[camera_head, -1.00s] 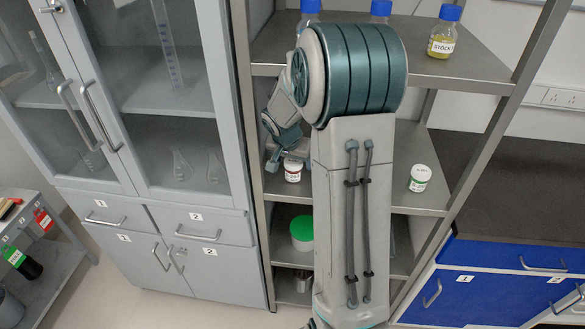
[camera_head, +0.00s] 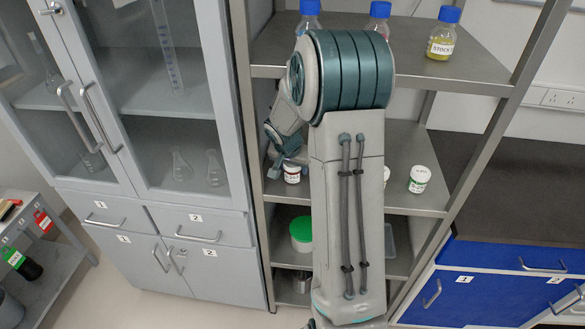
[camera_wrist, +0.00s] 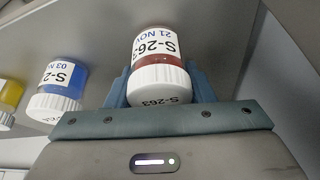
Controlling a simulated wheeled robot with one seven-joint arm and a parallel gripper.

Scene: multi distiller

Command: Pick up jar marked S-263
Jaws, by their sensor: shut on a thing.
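The jar marked S-263 (camera_wrist: 160,75) has a white lid, reddish contents and a white label, and its number shows in the wrist view. My gripper (camera_wrist: 158,85) has a blue-grey finger on each side of this jar and is shut on it. In the head view a small white-lidded jar (camera_head: 291,174) is at my gripper (camera_head: 290,164), at the left of the middle shelf. Its label is too small to read there. I cannot tell whether it touches the shelf.
A blue jar (camera_wrist: 60,85) and a yellow jar (camera_wrist: 9,98) stand left of the held jar in the wrist view. My arm hides the shelf's middle. A rack post (camera_head: 245,130) is close left of my gripper.

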